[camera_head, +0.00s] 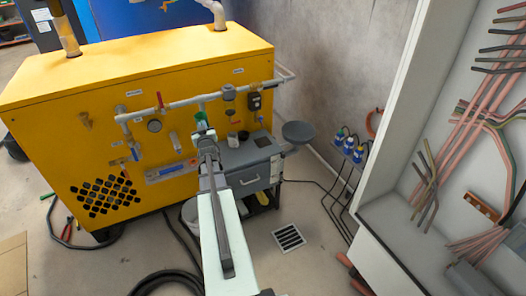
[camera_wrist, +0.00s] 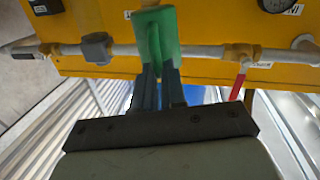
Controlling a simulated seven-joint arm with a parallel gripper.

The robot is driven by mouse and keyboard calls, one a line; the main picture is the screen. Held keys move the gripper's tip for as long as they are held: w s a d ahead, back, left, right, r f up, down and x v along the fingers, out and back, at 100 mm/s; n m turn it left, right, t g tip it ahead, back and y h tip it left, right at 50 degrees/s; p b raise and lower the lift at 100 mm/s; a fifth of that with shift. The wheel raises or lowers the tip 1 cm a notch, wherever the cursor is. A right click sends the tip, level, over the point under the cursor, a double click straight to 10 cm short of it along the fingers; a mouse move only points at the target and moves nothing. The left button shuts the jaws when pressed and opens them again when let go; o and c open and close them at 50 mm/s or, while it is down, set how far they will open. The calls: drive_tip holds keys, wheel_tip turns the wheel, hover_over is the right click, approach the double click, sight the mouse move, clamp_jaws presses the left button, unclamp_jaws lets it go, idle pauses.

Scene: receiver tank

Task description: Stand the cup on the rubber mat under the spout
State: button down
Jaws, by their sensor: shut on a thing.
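My gripper (camera_head: 203,133) is in front of the yellow machine, and its fingers (camera_wrist: 156,85) are shut on a green thing that I take to be the cup (camera_wrist: 157,35). The cup (camera_head: 200,119) shows small in the head view, just beyond the fingertips and close to the grey pipe. It is held in the air, and its inside is not visible. A dark square patch, likely the rubber mat (camera_head: 262,142), lies on the grey cabinet top, to the right of my gripper. I cannot tell for certain which pipe fitting is the spout.
Small dark containers (camera_head: 243,135) stand on the grey cabinet (camera_head: 248,158). A round grey dish (camera_head: 298,131) sits at its right. An open electrical cabinet (camera_head: 400,150) stands at the right.

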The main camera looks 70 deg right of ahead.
drive_tip(key=s+d+f+m+g+h, duration=0.1)
drive_tip(key=s+d+f+g, duration=0.1)
drive_tip(key=s+d+f, duration=0.5)
drive_tip(key=s+d+f+m+g+h, duration=0.1)
drive_tip(key=s+d+f+m, duration=0.2)
drive_tip(key=s, duration=0.6)
drive_tip(key=s+d+f+g, duration=0.2)
drive_tip(key=s+d+f, duration=0.3)
drive_tip(key=s+d, duration=0.2)
drive_tip(key=w+d+r+t, duration=0.1)
drive_tip(key=w+d+r, duration=0.1)
drive_tip(key=d, duration=0.2)
drive_tip(key=shift+w+f, duration=0.2)
drive_tip(key=shift+f, duration=4.9)
drive_tip(key=shift+f, duration=0.5)
drive_tip(key=c, duration=1.2)
unclamp_jaws()
drive_tip(key=shift+r, duration=0.1)
